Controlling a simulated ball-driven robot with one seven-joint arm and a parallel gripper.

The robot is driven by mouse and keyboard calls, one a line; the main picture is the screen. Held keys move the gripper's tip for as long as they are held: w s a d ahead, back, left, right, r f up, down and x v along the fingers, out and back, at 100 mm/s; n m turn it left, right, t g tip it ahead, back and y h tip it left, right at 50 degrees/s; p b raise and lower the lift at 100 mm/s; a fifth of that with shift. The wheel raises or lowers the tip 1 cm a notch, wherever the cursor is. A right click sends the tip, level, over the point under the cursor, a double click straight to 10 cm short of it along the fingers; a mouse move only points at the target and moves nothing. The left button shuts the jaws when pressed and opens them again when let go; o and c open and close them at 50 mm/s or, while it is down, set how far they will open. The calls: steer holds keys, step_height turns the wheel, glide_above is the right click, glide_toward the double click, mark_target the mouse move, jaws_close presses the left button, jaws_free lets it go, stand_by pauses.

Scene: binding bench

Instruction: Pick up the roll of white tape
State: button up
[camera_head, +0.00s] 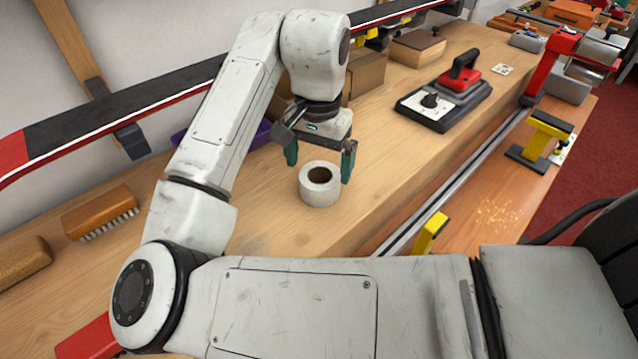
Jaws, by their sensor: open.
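The roll of white tape (319,194) stands upright on the wooden bench, its dark round hole facing up. My gripper (320,164) is open and points down over the roll. One green-tipped finger shows at the left of the roll and the other at its right, with the fingertips around the height of the roll's top. The fingers look apart from the tape; I cannot tell their exact depth relative to it. My arm reaches in from the lower right and bends at the left.
A wooden brush (100,212) lies on the bench at the left. A black device with a red handle (447,97) sits at the back right. Brown boxes (366,74) stand behind my gripper. A metal rail with yellow clamps (430,232) runs along the right. Bench around the roll is clear.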

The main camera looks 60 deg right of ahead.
mark_target(320, 180)
step_height(320, 180, down, 5)
steer(key=shift+s+f, duration=0.1)
stand_by(0.3)
steer(key=c, duration=0.8)
